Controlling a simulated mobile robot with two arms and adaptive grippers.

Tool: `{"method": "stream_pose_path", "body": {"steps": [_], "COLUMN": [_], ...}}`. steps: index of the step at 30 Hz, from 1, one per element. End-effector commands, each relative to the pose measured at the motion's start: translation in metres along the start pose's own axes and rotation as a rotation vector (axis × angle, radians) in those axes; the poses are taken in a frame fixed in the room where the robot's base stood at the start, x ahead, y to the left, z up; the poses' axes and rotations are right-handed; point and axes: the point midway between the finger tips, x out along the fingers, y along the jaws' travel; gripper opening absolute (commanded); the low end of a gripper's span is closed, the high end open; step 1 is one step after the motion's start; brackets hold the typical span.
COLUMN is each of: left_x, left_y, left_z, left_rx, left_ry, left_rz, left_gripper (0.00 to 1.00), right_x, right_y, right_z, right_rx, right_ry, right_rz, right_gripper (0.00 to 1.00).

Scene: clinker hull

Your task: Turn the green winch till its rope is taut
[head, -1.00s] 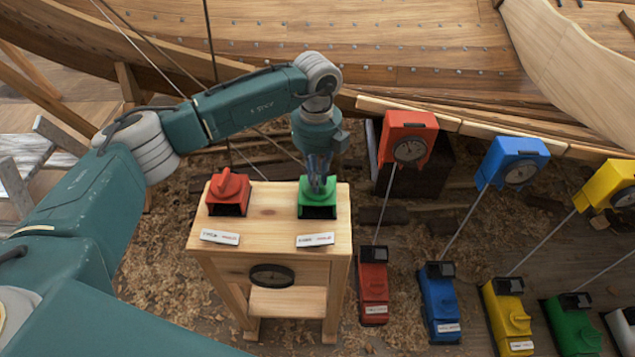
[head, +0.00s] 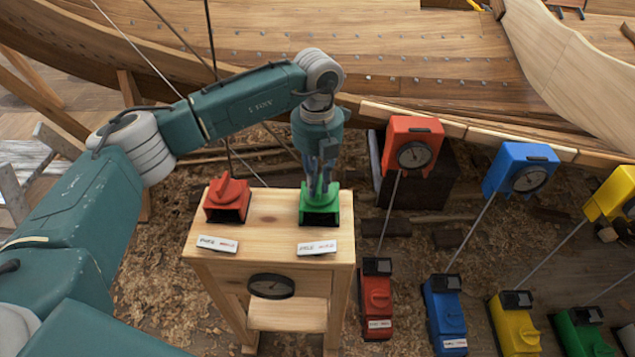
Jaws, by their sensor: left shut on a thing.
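A green winch-like unit (head: 319,213) with a dark open front sits at the right of the top of a wooden stand (head: 271,238). My left gripper (head: 319,192) points straight down onto it from above. Its fingers are shut on the knob on top, and they hide most of that knob. Another green unit (head: 583,333) stands on the floor at the lower right, partly cut off by the frame edge. Thin lines come down from the upper left behind my arm; I cannot tell how tight they are. My right gripper is not in view.
Red (head: 412,145), blue (head: 520,170) and yellow gauge boxes stand right, joined by straight lines to floor units. The wooden hull (head: 420,50) lies behind.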

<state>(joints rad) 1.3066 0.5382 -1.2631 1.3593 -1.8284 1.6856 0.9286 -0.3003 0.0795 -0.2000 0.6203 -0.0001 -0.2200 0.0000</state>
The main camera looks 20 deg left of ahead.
Motion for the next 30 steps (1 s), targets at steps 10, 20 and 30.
{"method": "stream_pose_path", "body": {"steps": [10,20,30], "left_x": [-0.002,-0.001,-0.042], "left_y": [0.000,0.000,0.000], "left_z": [0.001,0.001,0.002], "left_rx": [0.000,-0.001,0.000], "left_ry": [-0.004,-0.002,-0.006], "left_rz": [-0.001,0.000,-0.001], "left_gripper": [0.20,0.35,0.35], "right_x": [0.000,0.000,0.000], "right_y": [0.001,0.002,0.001], "right_z": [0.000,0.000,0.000], "right_rx": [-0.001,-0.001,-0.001], "right_ry": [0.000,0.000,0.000], "right_rz": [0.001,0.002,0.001], "right_gripper": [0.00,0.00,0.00]}}
